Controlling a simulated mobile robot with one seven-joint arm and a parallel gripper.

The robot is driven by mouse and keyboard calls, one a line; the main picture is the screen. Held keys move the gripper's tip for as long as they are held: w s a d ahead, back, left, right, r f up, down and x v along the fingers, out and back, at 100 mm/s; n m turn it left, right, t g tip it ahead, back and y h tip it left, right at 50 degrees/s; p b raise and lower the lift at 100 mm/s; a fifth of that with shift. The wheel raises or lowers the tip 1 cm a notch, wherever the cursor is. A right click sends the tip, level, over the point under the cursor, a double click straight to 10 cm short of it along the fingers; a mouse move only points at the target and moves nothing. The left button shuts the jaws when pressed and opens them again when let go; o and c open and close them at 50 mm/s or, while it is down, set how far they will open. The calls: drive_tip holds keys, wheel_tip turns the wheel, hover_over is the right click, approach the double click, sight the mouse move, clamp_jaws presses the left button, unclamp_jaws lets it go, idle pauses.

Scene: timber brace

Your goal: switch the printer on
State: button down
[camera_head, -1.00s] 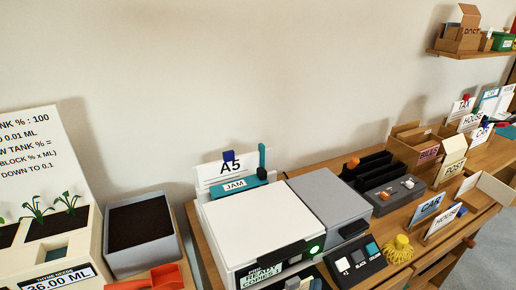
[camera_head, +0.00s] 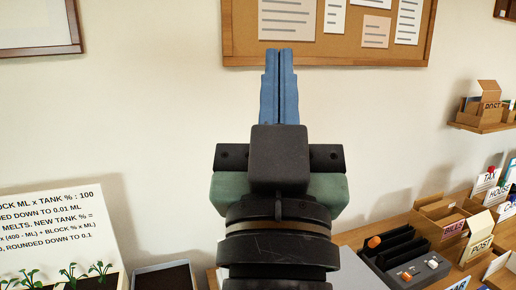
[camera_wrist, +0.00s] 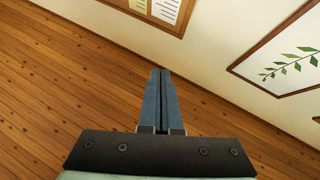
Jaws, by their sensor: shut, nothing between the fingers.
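My gripper (camera_head: 279,56) is raised in the middle of the head view, its blue fingers pointing up and pressed together with nothing between them. The closed fingers also show in the wrist view (camera_wrist: 160,74), pointing toward the wall and floor, touching nothing. The printer is almost wholly hidden behind my arm and below the picture's edge. Only a strip of what looks like its grey part (camera_head: 352,272) shows to the right of my wrist. Its front, buttons and light are out of sight.
A black slotted rack (camera_head: 392,248) and a grey box with orange and white knobs (camera_head: 418,270) stand right of my arm. Wooden boxes (camera_head: 440,215) with signs stand farther right. A planter sign (camera_head: 50,225) is at lower left. A corkboard (camera_head: 240,45) hangs behind the fingers.

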drive_tip(key=s+a+r+t+y, duration=0.1)
drive_tip(key=s+a+r, duration=0.1)
drive_tip(key=s+r, duration=0.3)
drive_tip(key=shift+r+t+y+p, duration=0.3)
drive_tip(key=shift+r+y+p, duration=0.1)
drive_tip(key=shift+r, duration=0.15)
idle(0.4)
